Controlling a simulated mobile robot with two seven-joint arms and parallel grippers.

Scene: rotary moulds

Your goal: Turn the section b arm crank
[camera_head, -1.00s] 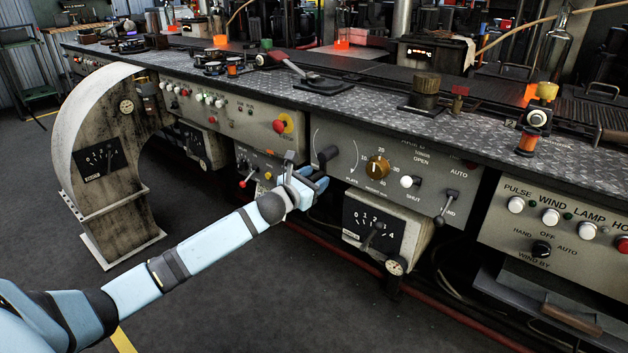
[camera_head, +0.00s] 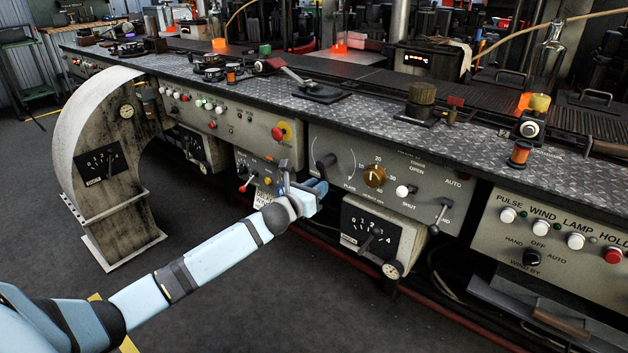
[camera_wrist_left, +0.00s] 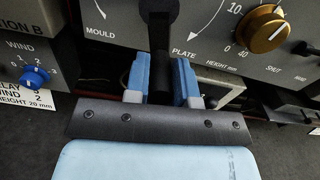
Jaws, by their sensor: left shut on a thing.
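The black arm crank (camera_head: 326,161) sticks out from the left part of a grey control panel. In the left wrist view the dark crank handle (camera_wrist_left: 161,55) stands upright between the words MOULD and PLATE, with curved arrows beside it. My left gripper (camera_head: 314,187) is at the crank. Its two light blue fingers (camera_wrist_left: 161,82) are on either side of the handle and shut on it. The lower end of the handle is partly hidden by the gripper. My right gripper is not in view.
An orange-brown dial (camera_head: 375,176) sits right of the crank. A box with a numbered scale (camera_head: 384,229) hangs below the panel. A neighbouring panel with a blue knob (camera_wrist_left: 35,78) is on the left. A textured metal ledge (camera_head: 395,140) runs above. The floor (camera_head: 260,310) in front is clear.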

